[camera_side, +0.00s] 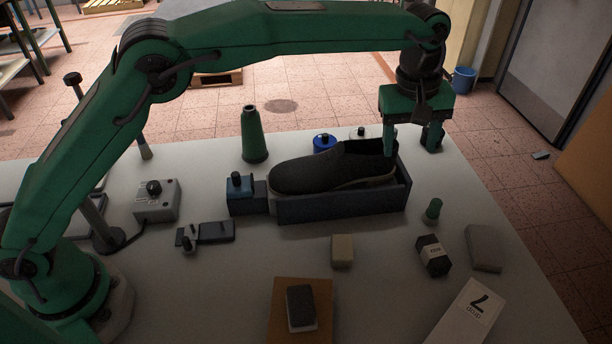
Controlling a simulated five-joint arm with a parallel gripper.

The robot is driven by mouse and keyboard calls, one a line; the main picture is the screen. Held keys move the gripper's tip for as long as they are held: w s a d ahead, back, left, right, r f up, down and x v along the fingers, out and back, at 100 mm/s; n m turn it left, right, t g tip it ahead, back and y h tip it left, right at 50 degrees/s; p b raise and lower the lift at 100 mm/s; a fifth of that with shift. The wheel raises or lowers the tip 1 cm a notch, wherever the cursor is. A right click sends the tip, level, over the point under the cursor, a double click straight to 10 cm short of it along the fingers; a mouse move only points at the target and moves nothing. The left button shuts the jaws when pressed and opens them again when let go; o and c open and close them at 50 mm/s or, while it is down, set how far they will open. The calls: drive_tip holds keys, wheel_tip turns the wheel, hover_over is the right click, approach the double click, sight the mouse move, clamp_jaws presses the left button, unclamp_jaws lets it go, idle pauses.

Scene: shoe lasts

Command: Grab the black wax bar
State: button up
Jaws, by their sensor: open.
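A small black bar with a pale label band (433,256) lies on the table at the right; it looks like the black wax bar. Another dark block with a pale lower edge (301,307) lies on a brown board (283,333) at the front. My gripper (412,147) is open and points down near the right end of the dark shoe, behind and above the labelled bar in the picture. Nothing shows between its fingers. The gripper is well apart from both dark blocks.
A black shoe (330,166) sits in a blue-grey tray (340,208). A green peg (433,210), beige block (342,251), grey block (484,248) and numbered card (466,318) surround the bar. A green cone (254,136) stands behind. The table's right edge is nearby.

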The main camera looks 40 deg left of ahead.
drive_tip(key=n+g, duration=0.1)
drive_tip(key=n, duration=0.1)
hover_over(435, 251)
drive_tip(key=shift+y, duration=0.3)
wheel_tip(435, 251, down, 13)
drive_tip(key=shift+r, duration=0.2)
drive_tip(key=shift+f, duration=3.85)
drive_tip(key=c, duration=1.1)
drive_tip(key=shift+r, duration=0.15)
drive_tip(key=shift+r, duration=2)
drive_tip(key=s+d+r, duration=0.3)
drive_tip(key=s+r, duration=0.3)
drive_tip(key=s, duration=0.5)
drive_tip(key=shift+d+r, duration=0.15)
drive_tip(key=shift+r, duration=0.25)
